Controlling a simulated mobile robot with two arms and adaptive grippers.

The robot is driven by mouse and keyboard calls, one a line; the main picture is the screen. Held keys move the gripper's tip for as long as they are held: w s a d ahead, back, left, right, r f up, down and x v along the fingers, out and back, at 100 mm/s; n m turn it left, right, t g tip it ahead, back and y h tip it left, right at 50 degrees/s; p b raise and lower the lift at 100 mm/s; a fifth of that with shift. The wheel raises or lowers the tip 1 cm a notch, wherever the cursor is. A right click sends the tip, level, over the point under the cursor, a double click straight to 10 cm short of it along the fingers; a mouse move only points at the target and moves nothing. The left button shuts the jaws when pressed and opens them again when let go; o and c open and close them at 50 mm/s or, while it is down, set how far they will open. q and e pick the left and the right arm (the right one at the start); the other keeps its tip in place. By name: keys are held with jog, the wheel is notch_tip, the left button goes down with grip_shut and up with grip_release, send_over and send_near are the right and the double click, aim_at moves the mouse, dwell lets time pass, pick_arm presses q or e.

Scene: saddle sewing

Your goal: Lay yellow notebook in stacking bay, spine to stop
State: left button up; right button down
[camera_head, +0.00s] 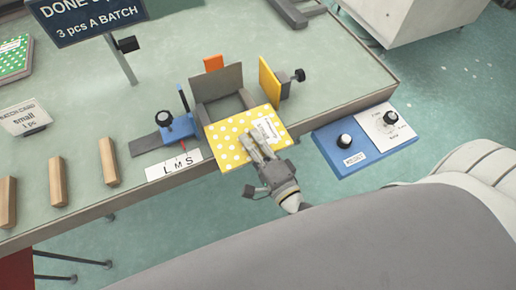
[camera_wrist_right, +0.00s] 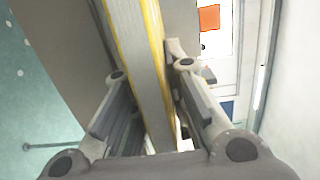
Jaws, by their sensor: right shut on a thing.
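The yellow notebook (camera_head: 229,146) with white dots and a white label lies roughly flat over the front part of the stacking bay (camera_head: 218,83), at the table's front edge. My right gripper (camera_head: 258,147) is shut on its near right part. In the right wrist view the notebook shows edge-on (camera_wrist_right: 150,70) between the two fingers of the right gripper (camera_wrist_right: 155,100). The bay has a grey upright plate at the back and a yellow side plate (camera_head: 269,82) on the right. Whether the notebook touches the bay's floor or stop is hidden. My left gripper is out of view.
A blue slide gauge (camera_head: 177,126) with an L M S scale (camera_head: 174,164) stands left of the bay. A blue control box (camera_head: 345,149) with knobs is at right. Wooden blocks (camera_head: 109,161), a card (camera_head: 25,117) and a sign (camera_head: 90,14) occupy the left.

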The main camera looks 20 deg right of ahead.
aim_at(243, 129)
jog(key=shift+w+a+p, duration=0.1)
jog(key=shift+w+p, duration=0.4)
jog(key=shift+w, duration=2.3)
jog(key=shift+f+b, duration=0.35)
jog(key=shift+f, duration=0.05)
jog(key=c, duration=1.4)
grip_release()
jog(key=shift+o, duration=0.2)
jog(key=shift+s+f, duration=0.1)
